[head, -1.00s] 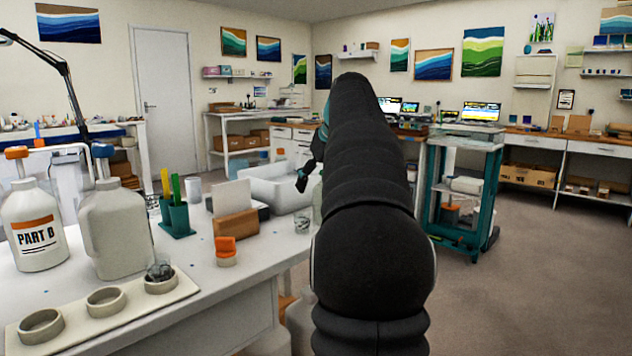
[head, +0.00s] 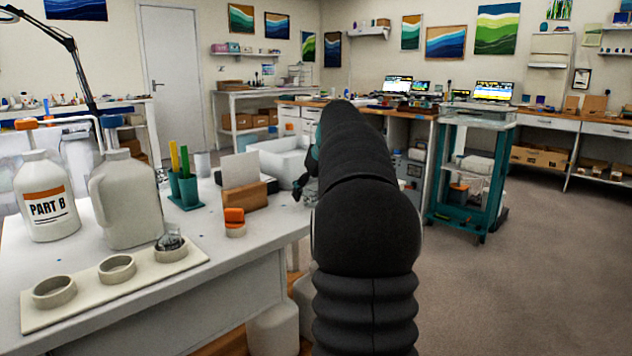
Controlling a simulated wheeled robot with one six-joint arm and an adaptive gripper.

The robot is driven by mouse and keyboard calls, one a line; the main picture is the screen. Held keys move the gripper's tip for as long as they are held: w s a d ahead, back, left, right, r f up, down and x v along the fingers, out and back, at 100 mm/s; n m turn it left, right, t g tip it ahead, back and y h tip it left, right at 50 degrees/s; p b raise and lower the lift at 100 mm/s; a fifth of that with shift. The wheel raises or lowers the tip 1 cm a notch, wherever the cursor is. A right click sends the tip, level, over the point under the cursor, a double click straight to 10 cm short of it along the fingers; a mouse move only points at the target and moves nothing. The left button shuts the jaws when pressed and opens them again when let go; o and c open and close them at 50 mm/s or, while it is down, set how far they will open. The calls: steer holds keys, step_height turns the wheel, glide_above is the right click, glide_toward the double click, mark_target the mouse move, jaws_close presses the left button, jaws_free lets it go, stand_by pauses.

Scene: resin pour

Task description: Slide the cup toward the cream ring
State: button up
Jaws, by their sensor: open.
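A cream board (head: 100,302) at the table's front left carries three cream rings. The left ring (head: 54,292) and the middle ring (head: 117,268) look empty. A small clear cup (head: 171,238) stands in the right ring (head: 172,254). My gripper (head: 300,190) shows as a small dark shape at the table's right edge, mostly hidden behind my arm. It is open, and its fingers are hard to make out. I cannot make out a second clear cup beside it now; that spot is partly covered by my gripper and arm.
A PART B bottle (head: 46,200) and a grey jug (head: 125,200) stand behind the board. A green holder (head: 186,190), a wooden block with a card (head: 243,195) and an orange-topped piece (head: 235,222) stand farther right. A white tub (head: 280,160) lies beyond.

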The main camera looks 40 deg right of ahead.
mark_target(275, 214)
steer(key=shift+w+f, duration=0.25)
steer(key=shift+f, duration=0.25)
steer(key=c, duration=1.2)
steer(key=shift+s+a+b, duration=0.2)
steer(key=shift+a+b, duration=0.6)
steer(key=shift+a, duration=1.8)
steer(key=shift+s+a+b, duration=0.2)
steer(key=shift+a+b, duration=0.55)
steer(key=shift+a, duration=1.85)
steer(key=o, duration=1.2)
steer(key=shift+r, duration=0.1)
steer(key=v, duration=1.2)
